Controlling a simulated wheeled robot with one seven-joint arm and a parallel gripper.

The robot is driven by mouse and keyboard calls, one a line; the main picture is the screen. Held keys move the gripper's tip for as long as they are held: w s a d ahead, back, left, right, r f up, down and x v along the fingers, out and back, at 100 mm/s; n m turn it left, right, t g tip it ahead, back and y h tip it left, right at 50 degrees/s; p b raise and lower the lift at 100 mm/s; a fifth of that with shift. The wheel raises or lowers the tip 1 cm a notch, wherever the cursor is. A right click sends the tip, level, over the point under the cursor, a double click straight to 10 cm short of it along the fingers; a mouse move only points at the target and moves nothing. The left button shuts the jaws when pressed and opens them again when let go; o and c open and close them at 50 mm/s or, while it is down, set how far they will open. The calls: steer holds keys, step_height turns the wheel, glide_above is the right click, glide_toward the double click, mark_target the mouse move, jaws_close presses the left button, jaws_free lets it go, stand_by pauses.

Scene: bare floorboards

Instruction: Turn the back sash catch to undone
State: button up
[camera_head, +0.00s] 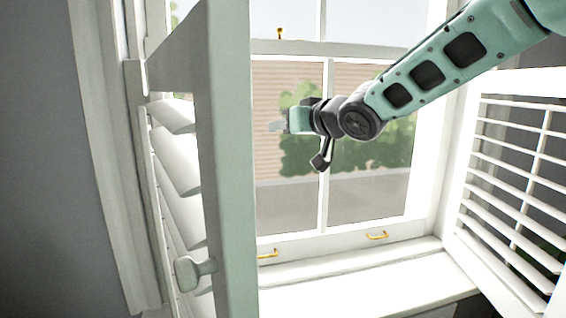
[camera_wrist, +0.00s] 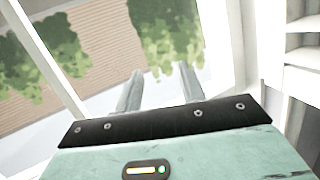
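A small brass catch (camera_head: 280,33) stands on the meeting rail of the sash window, at the top of the head view. I cannot tell from its small size which way its lever is turned. My gripper (camera_head: 275,126) is below it in the head view, in front of the left panes, pointing left. In the wrist view my gripper (camera_wrist: 160,75) has its two fingers apart with nothing between them. The catch is not in the wrist view.
A pale green shutter panel (camera_head: 228,150) with a knob (camera_head: 190,272) stands open at left, close to the camera. A louvred shutter (camera_head: 510,170) is open at right. Two brass sash lifts (camera_head: 377,235) (camera_head: 268,254) sit on the bottom rail above a clear sill (camera_head: 370,285).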

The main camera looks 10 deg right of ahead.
steer(key=s+a+f+g+h, duration=0.1)
steer(key=s+a+f, duration=0.1)
steer(key=f, duration=0.4)
steer(key=shift+s+g+b, duration=0.3)
steer(key=shift+s+b, duration=0.15)
steer(key=shift+s, duration=0.3)
steer(key=shift+r, duration=0.1)
